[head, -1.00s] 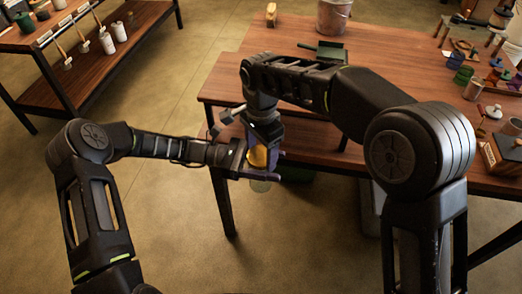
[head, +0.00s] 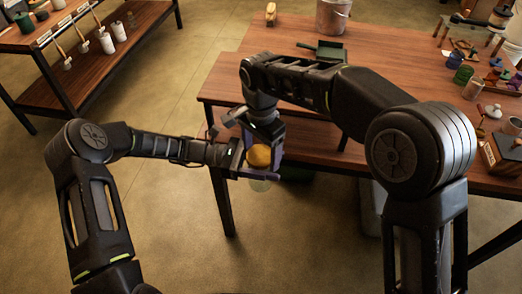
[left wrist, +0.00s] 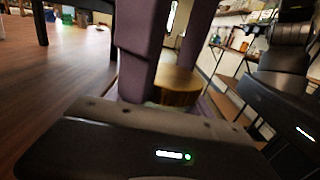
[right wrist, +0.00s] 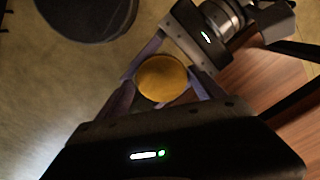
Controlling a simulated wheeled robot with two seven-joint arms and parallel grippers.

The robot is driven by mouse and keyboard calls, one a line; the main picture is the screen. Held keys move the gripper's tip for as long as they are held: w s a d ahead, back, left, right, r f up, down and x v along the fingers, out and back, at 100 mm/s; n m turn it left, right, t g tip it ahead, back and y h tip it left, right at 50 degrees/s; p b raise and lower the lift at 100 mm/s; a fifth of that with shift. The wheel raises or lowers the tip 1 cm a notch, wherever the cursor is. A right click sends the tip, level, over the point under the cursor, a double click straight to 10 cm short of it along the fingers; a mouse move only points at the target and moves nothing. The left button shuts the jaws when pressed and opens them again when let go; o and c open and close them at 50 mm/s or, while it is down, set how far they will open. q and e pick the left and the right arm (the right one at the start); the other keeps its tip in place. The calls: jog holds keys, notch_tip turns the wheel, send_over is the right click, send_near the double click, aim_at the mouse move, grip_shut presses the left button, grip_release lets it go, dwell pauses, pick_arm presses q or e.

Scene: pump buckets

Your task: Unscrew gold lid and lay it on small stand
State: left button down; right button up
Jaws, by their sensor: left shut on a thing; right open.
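The gold lid (head: 258,155) is round and faces up, above a pale, see-through jar (head: 259,185) in the head view. My left gripper (head: 254,174) comes in from the left, level, and is shut on the jar just below the lid. My right gripper (head: 262,150) points down from above, with its open purple fingers on either side of the lid. In the right wrist view the lid (right wrist: 162,78) lies between the fingers. In the left wrist view the lid's edge (left wrist: 178,82) shows behind purple fingers. I cannot pick out the small stand with certainty.
A wooden table (head: 225,90) stands behind and right of the grippers, its corner close to them. A shelf (head: 110,60) stands at far left. Open floor lies between.

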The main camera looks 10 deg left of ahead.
jog(key=shift+w+a+r, duration=0.1)
jog(key=shift+a+r, duration=0.05)
jog(key=shift+r, duration=2.15)
jog(key=shift+c, duration=0.2)
jog(key=shift+r, duration=0.1)
jog(key=shift+c, duration=0.7)
notch_tip(320, 180, up, 3)
jog(key=shift+r+m, duration=0.15)
jog(key=shift+m, duration=1.05)
jog(key=shift+c, duration=0.6)
jog(key=shift+f, duration=4.05)
